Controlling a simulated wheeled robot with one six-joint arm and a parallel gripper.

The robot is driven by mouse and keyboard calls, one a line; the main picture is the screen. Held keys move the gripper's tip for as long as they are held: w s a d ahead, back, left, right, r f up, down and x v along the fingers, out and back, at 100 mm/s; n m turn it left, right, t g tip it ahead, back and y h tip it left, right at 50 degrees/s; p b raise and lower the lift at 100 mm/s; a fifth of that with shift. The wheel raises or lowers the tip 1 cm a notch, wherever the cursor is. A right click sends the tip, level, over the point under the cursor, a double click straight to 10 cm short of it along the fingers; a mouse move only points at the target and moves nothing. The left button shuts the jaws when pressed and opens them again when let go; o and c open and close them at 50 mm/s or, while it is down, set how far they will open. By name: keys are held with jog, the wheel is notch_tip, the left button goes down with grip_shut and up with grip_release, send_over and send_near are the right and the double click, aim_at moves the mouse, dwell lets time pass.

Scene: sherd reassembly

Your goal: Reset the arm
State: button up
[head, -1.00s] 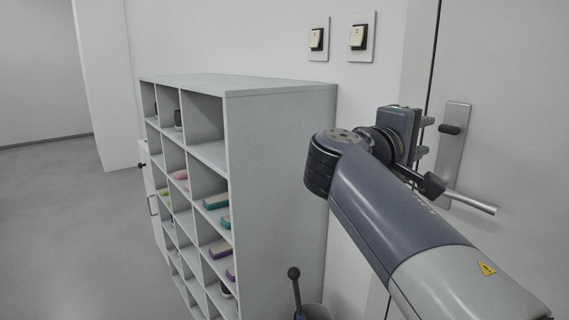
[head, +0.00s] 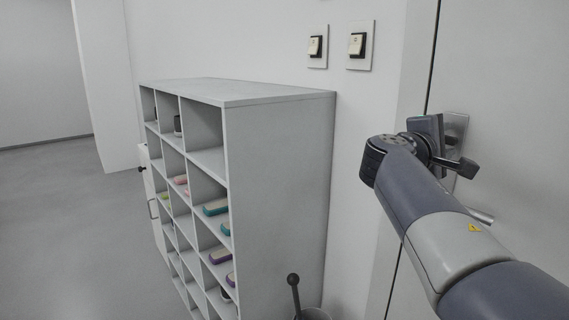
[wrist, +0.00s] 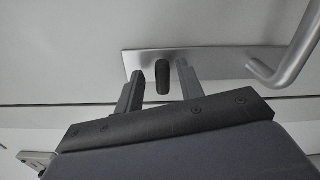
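My gripper (wrist: 160,68) is open in the wrist view, with its two fingers apart. Between them shows a dark knob (wrist: 163,82) on the metal door plate (wrist: 212,61); I see no contact with it. In the head view my arm (head: 425,215) reaches from the lower right toward the door.
A metal lever handle (wrist: 291,66) projects from the plate beside my gripper. A white cubby shelf (head: 278,190) with several shoe-like items stands left of my arm. Switches (head: 360,44) are on the wall. A dark-knobbed rod (head: 294,282) stands in a bin. Open floor lies left.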

jog(key=shift+s+a+r+n+p, duration=0.15)
jog(key=shift+r+n+p, duration=0.2)
jog(key=shift+n+p, duration=0.5)
jog(key=n+p, duration=0.6)
jog(key=shift+w+p, duration=0.2)
jog(key=shift+p, duration=0.15)
jog(key=n+p, duration=0.5)
jog(key=shift+p, duration=0.4)
jog(key=shift+f+n+p, duration=0.15)
jog(key=shift+n+p, duration=0.8)
jog(key=shift+n, duration=0.3)
